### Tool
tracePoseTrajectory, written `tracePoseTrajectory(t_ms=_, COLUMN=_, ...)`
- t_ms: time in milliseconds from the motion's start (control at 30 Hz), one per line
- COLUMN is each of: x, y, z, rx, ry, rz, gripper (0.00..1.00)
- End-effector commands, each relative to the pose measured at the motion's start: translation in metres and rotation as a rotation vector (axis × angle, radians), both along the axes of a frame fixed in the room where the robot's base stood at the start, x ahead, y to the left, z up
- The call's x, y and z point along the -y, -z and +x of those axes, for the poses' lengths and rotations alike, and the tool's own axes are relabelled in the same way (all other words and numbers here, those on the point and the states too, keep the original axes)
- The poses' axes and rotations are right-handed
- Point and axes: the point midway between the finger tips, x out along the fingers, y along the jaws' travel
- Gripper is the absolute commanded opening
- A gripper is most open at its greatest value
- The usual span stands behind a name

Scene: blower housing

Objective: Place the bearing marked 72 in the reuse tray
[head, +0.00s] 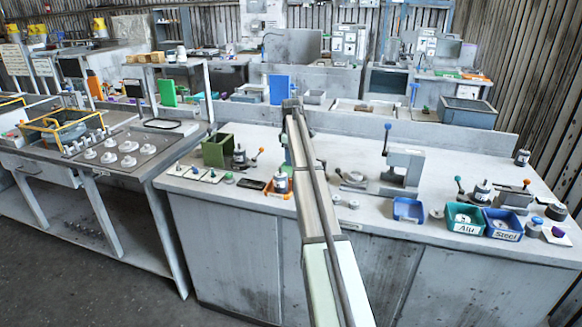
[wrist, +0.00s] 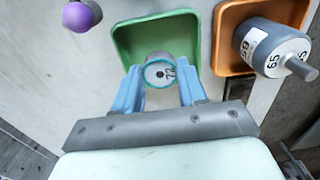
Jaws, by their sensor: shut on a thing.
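The bearing (wrist: 160,70), a small grey cylinder with a teal-ringed face marked 72, is between the two blue fingers of my gripper (wrist: 159,82) in the wrist view. The gripper is shut on it. The bearing overlaps the lower part of a green tray (wrist: 125,40); I cannot tell its height above the tray floor. No label naming the reuse tray is readable. In the head view my arm covers the bearing and most of the gripper.
An orange tray (wrist: 228,20) beside the green one holds a grey motor (wrist: 270,45) marked 65. A purple ball knob (wrist: 82,15) stands at upper left. On the bench are a green box (head: 218,150), a blue bin (head: 408,210) and bins labelled Alu (head: 464,229) and Steel (head: 503,234).

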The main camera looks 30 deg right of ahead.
Motion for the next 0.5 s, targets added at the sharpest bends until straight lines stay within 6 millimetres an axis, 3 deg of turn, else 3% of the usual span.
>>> tracePoseTrajectory(t_ms=400, x=0.0, y=0.04, z=0.0, rx=0.0, ry=-0.001, rz=0.0, gripper=0.0)
tracePoseTrajectory(t_ms=500, x=0.0, y=0.042, z=0.0, rx=0.001, ry=-0.001, rz=-0.001, gripper=0.0)
